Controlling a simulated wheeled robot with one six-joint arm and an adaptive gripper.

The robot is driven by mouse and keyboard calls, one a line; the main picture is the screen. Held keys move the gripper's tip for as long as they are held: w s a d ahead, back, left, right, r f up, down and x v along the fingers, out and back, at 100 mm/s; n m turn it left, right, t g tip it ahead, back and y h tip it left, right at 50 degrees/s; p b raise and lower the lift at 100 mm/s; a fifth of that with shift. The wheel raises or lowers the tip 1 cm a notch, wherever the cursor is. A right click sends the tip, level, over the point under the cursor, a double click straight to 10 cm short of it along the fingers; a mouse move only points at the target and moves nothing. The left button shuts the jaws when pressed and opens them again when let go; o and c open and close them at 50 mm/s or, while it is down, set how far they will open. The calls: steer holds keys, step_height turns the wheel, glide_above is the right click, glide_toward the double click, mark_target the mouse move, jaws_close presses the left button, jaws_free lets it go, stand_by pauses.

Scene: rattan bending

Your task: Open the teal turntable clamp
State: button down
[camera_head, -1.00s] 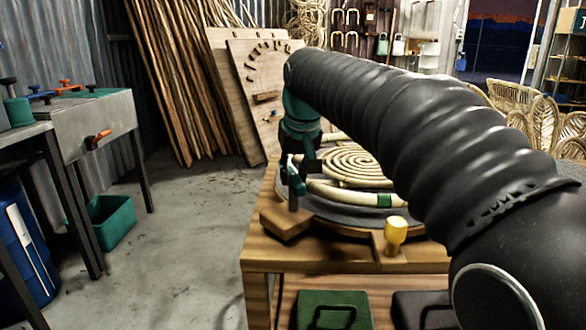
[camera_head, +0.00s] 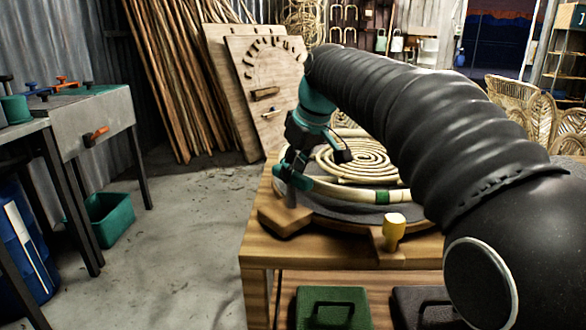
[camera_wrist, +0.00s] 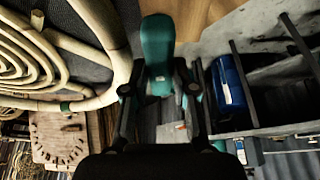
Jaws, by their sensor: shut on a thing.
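The teal turntable clamp (camera_head: 298,185) stands at the left front edge of the round turntable (camera_head: 350,217), on a wooden block. Its teal lever (camera_wrist: 157,50) shows in the wrist view, between the two dark fingers of my gripper (camera_wrist: 158,92). In the head view my gripper (camera_head: 296,160) comes down on the clamp from above, shut on the lever. The fingers partly hide the lever's end. The pale rattan coil (camera_head: 355,162) lies on the turntable, with a curved outer length running beside the clamp and a green band on it.
A green case (camera_head: 333,308) sits on the shelf below. A metal bench (camera_head: 85,115) and a teal bin (camera_head: 110,215) are at left. The floor between them is clear.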

steer(key=c, duration=0.9)
jaws_free()
steer(key=v, duration=1.2)
steer(key=shift+w+a, duration=0.1)
steer(key=shift+a, duration=0.05)
